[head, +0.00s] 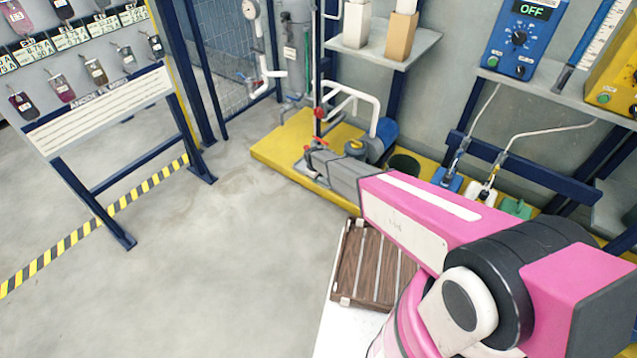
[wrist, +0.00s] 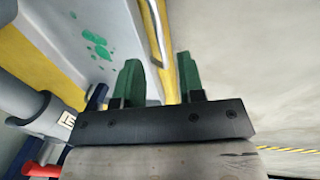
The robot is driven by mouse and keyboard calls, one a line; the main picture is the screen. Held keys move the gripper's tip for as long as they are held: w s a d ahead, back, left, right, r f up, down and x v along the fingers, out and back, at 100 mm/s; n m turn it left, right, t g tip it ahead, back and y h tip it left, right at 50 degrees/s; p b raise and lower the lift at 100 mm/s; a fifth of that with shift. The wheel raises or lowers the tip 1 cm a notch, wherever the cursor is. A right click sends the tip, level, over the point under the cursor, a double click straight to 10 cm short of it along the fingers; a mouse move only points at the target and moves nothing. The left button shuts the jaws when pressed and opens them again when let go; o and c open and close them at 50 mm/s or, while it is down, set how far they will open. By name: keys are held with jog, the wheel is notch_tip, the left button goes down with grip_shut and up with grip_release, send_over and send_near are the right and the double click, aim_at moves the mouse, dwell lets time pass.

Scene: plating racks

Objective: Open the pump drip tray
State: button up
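In the wrist view, a pale grey panel with green stains (wrist: 95,45) lies at the upper left; it looks like the drip tray's floor. A thin metal bar (wrist: 153,30), apparently its handle, runs along a yellow edge. My gripper (wrist: 158,75) has two green fingers spread apart, with the bar and yellow edge showing beyond the gap. I cannot tell whether they touch the bar. In the head view, the pump (head: 374,144) stands on a yellow base (head: 285,150). My pink arm reaches toward the base's front; the fingers and tray do not show clearly there.
A red valve handle (wrist: 42,170) and grey pipe (wrist: 45,118) are close at the left of the wrist view. A slatted wooden board (head: 372,265) lies beside my arm. A sign rack (head: 100,110) stands left. The floor between is clear.

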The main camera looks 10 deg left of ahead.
jog(key=f, duration=0.4)
jog(key=shift+w+d+f, duration=0.1)
jog(key=shift+w, duration=0.25)
jog(key=shift+c, duration=0.3)
grip_shut()
jog(key=s+a, duration=0.3)
jog(key=s, duration=0.5)
jog(key=s+a, duration=0.4)
jog(key=s, duration=0.5)
jog(key=shift+s, duration=0.3)
jog(key=shift+a, duration=0.1)
jog(key=shift+o, duration=0.3)
grip_release()
